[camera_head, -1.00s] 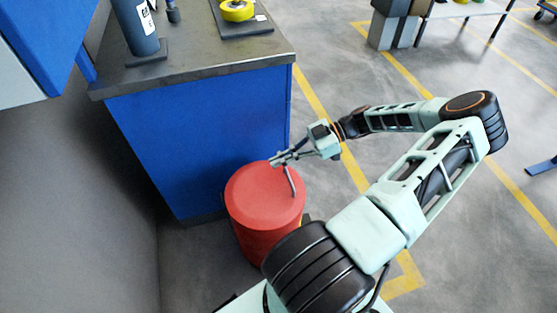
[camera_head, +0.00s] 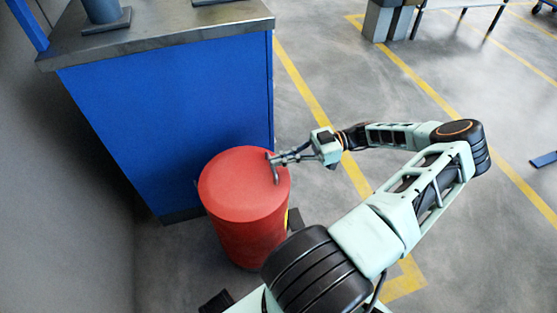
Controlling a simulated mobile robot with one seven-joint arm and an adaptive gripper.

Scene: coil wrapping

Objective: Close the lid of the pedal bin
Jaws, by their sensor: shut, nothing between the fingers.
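The red pedal bin (camera_head: 247,236) stands upright on the floor against the blue cabinet. Its round red lid (camera_head: 235,183) lies flat on top, and I see no gap between lid and body from this angle. A dark part of the bin's base (camera_head: 294,218) shows at its right. My gripper (camera_head: 274,168) is shut and empty at the right rim of the lid. Its fingers overlap the lid's edge in the picture; I cannot tell whether they touch it.
The blue cabinet (camera_head: 180,110) with its grey worktop (camera_head: 170,28) stands behind and left of the bin. A grey wall (camera_head: 70,200) is at the left. Open floor with yellow lines (camera_head: 320,110) lies to the right. A bench (camera_head: 460,5) stands far back.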

